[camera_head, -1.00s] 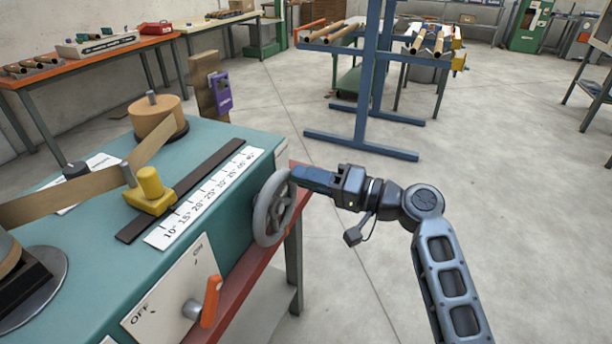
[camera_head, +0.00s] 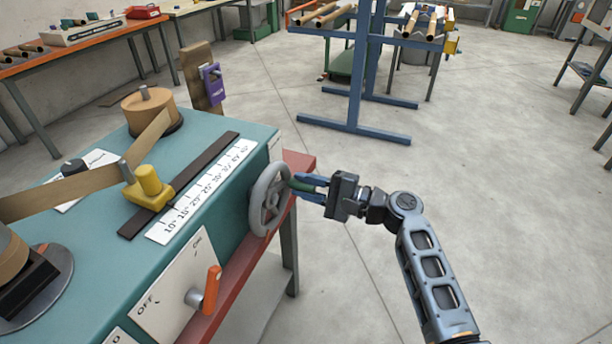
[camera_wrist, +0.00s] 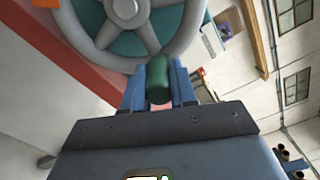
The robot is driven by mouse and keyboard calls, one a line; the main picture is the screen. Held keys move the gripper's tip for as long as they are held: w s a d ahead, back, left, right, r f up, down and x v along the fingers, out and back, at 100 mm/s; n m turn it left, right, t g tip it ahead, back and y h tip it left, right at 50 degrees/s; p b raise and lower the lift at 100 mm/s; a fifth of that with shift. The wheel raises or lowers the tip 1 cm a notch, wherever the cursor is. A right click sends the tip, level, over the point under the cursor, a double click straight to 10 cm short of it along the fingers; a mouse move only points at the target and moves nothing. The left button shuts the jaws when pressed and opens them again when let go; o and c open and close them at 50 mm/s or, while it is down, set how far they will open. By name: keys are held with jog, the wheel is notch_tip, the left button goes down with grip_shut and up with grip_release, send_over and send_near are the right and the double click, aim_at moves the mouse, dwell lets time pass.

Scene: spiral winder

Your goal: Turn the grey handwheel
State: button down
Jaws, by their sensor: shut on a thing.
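The grey handwheel (camera_head: 267,200) is on the right side of the teal winder, above a red ledge. It also fills the top of the wrist view (camera_wrist: 148,52), where its spokes and hub show. A dark green handle (camera_wrist: 157,80) sticks out from its rim toward me. My gripper (camera_head: 304,186) reaches in from the right. Its blue fingers are shut on the green handle, one on each side, as the wrist view shows (camera_wrist: 158,82). The yellow pointer block (camera_head: 148,187) stands beside the numbered scale (camera_head: 203,192), near its low end.
An orange lever (camera_head: 211,289) stands on the ON/OFF plate in front of the handwheel. A blue rack (camera_head: 357,90) stands behind on the floor. The floor to the right of the winder is clear. A brown paper strip (camera_head: 70,194) crosses the winder top.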

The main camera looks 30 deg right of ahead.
jog(key=shift+s+f+m+p, duration=0.1)
jog(key=shift+f+m+p, duration=0.1)
jog(key=shift+f+m, duration=0.35)
jog(key=shift+f+m+p, duration=0.2)
jog(key=shift+m, duration=0.55)
jog(key=c, duration=0.9)
grip_release()
jog(key=shift+a, duration=0.1)
jog(key=b+v, duration=0.1)
jog(key=v, duration=0.7)
